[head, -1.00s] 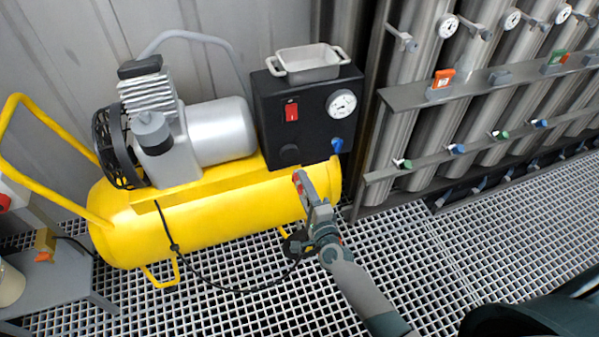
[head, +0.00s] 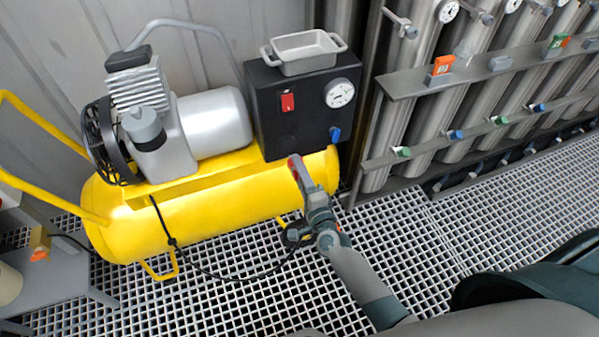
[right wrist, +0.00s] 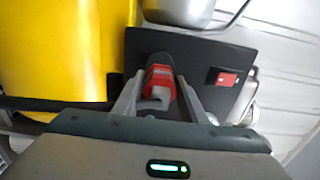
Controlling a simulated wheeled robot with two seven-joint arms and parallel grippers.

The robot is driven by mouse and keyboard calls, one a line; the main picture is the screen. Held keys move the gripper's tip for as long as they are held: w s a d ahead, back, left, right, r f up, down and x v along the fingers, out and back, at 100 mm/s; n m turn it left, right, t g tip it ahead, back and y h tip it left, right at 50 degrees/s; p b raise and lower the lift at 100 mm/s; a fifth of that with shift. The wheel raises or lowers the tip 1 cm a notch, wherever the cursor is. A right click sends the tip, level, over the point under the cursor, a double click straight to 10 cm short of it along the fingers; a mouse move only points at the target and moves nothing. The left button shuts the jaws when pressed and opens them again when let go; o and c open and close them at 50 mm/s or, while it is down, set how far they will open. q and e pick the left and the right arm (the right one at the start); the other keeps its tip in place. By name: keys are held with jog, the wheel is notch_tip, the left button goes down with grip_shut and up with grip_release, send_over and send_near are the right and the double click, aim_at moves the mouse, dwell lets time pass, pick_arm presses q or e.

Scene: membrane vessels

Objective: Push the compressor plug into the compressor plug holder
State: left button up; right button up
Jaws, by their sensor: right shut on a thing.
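My right gripper (head: 299,176) is in front of the lower part of the black control box (head: 305,107) on the yellow compressor (head: 200,205). In the right wrist view, its two fingers (right wrist: 158,100) are shut on a red and grey piece, which I take for the compressor plug (right wrist: 160,82). Its red end also shows in the head view (head: 295,163). The plug points at the black panel. A dark round part just beyond it, likely the plug holder (right wrist: 157,61), is partly covered by the plug. I cannot tell whether the two touch. My left gripper is out of view.
A red switch (head: 288,101), a gauge (head: 339,93) and a blue valve (head: 335,134) sit on the box front. A grey tray (head: 304,52) stands on top. A black cable (head: 220,278) hangs low over the grating. Steel vessels with shelves (head: 440,75) stand at right.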

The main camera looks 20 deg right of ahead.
jog(key=shift+w, duration=0.9)
jog(key=shift+w+a+b, duration=0.1)
jog(key=shift+w+b, duration=0.2)
jog(key=shift+w, duration=0.7)
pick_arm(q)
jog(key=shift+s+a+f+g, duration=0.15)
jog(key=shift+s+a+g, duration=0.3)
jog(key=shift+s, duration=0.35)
pick_arm(e)
jog(key=shift+w, duration=0.75)
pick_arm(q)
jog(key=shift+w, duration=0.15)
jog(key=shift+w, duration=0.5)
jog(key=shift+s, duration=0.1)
